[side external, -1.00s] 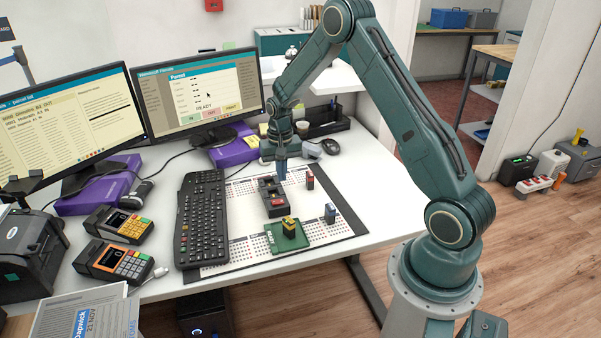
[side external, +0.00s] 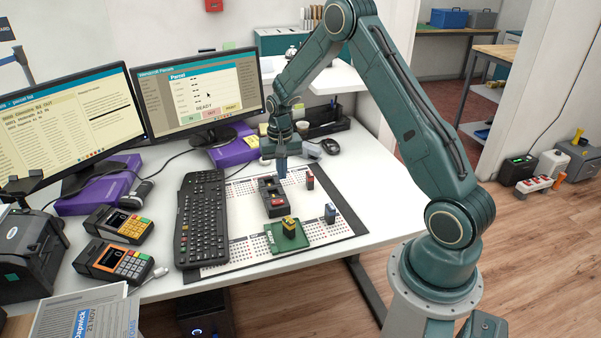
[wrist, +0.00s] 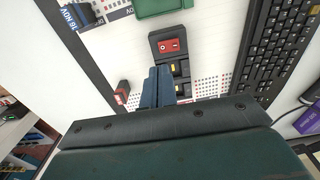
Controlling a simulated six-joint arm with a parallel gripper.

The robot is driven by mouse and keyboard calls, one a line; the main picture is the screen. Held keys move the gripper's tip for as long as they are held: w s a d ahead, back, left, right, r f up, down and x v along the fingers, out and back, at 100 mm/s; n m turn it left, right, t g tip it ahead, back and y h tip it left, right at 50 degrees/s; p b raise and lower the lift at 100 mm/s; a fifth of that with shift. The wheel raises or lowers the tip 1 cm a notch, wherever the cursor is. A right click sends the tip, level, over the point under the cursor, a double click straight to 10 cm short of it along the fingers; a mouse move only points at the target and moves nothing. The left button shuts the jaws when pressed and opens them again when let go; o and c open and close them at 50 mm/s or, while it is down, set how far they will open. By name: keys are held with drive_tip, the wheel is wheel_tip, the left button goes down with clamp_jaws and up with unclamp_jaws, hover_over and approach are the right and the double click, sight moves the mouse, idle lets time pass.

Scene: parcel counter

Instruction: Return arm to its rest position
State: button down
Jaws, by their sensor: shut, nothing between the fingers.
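My gripper (side external: 282,172) hangs pointing down above the far end of a dark block with a red rocker switch (side external: 277,199). Its fingers are together with nothing between them. In the wrist view the closed fingers (wrist: 158,86) stand beside the dark block, whose red switch (wrist: 172,46) is in plain sight. Whether the fingertips touch the block cannot be told.
A green tray (side external: 270,238) with a yellow-topped block (side external: 290,226) sits at the mat's front. Small blocks stand at right, one red-topped (side external: 310,182), one blue-grey (side external: 330,213). A keyboard (side external: 201,218) lies left; monitors (side external: 200,95) stand behind.

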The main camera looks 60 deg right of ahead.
drive_tip(key=s+a+r+n+t, duration=0.15)
drive_tip(key=s+a+r, duration=0.35)
drive_tip(key=r, duration=0.5)
drive_tip(key=s+a+r+n+t, duration=0.1)
drive_tip(key=s+a+r+n, duration=0.2)
drive_tip(key=a+r, duration=0.55)
drive_tip(key=s+a+r+n+t, duration=0.1)
drive_tip(key=s+a+r+n, duration=0.1)
drive_tip(key=s, duration=0.7)
drive_tip(key=s+a+r+n+t, duration=0.2)
drive_tip(key=s+r, duration=0.3)
drive_tip(key=s, duration=0.4)
drive_tip(key=shift+s+a+r, duration=0.3)
drive_tip(key=shift+s+a, duration=0.1)
drive_tip(key=shift+a, duration=0.5)
drive_tip(key=shift+n, duration=0.25)
